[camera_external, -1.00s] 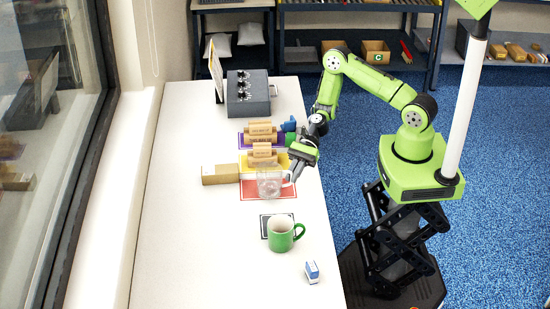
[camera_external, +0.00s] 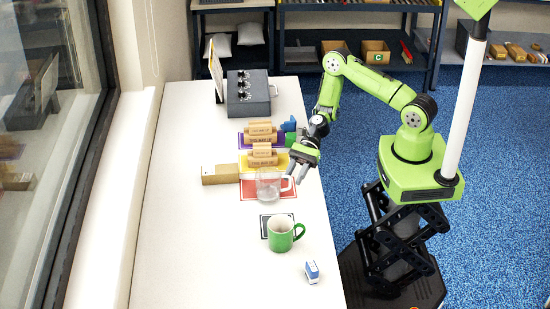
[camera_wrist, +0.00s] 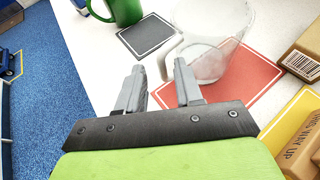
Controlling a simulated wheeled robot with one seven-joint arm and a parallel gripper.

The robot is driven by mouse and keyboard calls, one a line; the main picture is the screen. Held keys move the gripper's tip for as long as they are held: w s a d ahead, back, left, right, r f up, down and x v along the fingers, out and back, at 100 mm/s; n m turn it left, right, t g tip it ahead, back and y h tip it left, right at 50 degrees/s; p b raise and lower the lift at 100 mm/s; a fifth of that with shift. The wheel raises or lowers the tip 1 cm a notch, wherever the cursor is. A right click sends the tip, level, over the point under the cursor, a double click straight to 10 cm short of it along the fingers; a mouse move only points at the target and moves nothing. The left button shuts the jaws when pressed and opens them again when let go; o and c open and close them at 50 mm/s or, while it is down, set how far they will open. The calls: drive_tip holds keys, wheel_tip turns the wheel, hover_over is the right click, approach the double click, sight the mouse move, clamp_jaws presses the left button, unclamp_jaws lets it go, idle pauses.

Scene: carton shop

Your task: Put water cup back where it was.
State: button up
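The water cup (camera_external: 267,188) is a clear glass mug standing on the red mat (camera_external: 285,192). In the wrist view the cup (camera_wrist: 208,62) is ahead and to the right of my fingers, over the red mat (camera_wrist: 245,85). Its handle (camera_wrist: 168,55) points toward my gripper. My gripper (camera_external: 293,180) is at the right edge of the table, beside the handle. In the wrist view my gripper (camera_wrist: 159,68) has its two fingers apart, with nothing clamped between them. The handle is just beyond the fingertips; I cannot tell whether they touch.
A small blue-and-white block (camera_external: 312,271) lies closer still. Cartons (camera_external: 263,155) sit on a yellow mat behind the cup, with a brown box (camera_external: 220,174) left. The table's left side is clear.

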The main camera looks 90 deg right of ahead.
drive_tip(key=v, duration=1.1)
drive_tip(key=s+a+r+n+g+h, duration=0.35)
drive_tip(key=r+n, duration=0.25)
drive_tip(key=n, duration=0.2)
drive_tip(key=s+a+r+n+g+h, duration=0.2)
drive_tip(key=s+r+n+h, duration=0.15)
drive_tip(key=r+n, duration=0.35)
drive_tip(key=s+r+n+t+h, duration=0.4)
drive_tip(key=s+r+n, duration=0.5)
drive_tip(key=s, duration=0.3)
drive_tip(key=shift+s+d+r+h, duration=0.3)
drive_tip(key=shift+d+r, duration=0.05)
drive_tip(key=shift+r, duration=0.35)
